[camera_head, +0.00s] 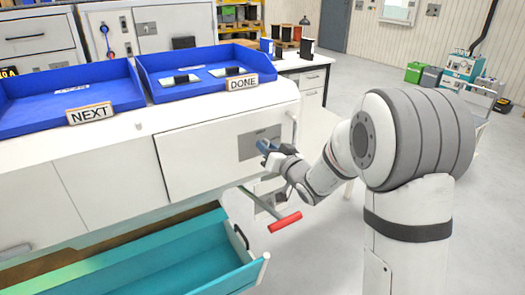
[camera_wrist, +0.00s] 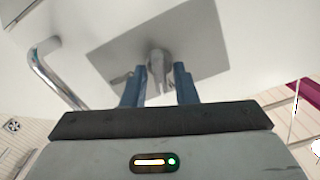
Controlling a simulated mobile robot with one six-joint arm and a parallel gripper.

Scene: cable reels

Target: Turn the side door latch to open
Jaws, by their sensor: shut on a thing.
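The side door (camera_head: 200,157) is a white panel on the front of the bench and looks shut. A grey latch plate (camera_head: 247,146) sits at its right end, and it also fills the upper middle of the wrist view (camera_wrist: 205,40). The side door latch (camera_wrist: 157,60) is a small grey metal knob or lever standing out from the plate. My gripper (camera_head: 264,147) is at the plate. In the wrist view its two blue fingers (camera_wrist: 158,84) are on either side of the latch and closed on it. The fingers hide part of the latch, so its exact angle is unclear.
A red-handled bar (camera_head: 285,222) sticks out below my gripper. A teal drawer (camera_head: 180,267) is open below the bench. Blue trays marked NEXT (camera_head: 90,114) and DONE (camera_head: 242,83) stand on top. A chrome bar handle (camera_wrist: 45,72) is left of the plate.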

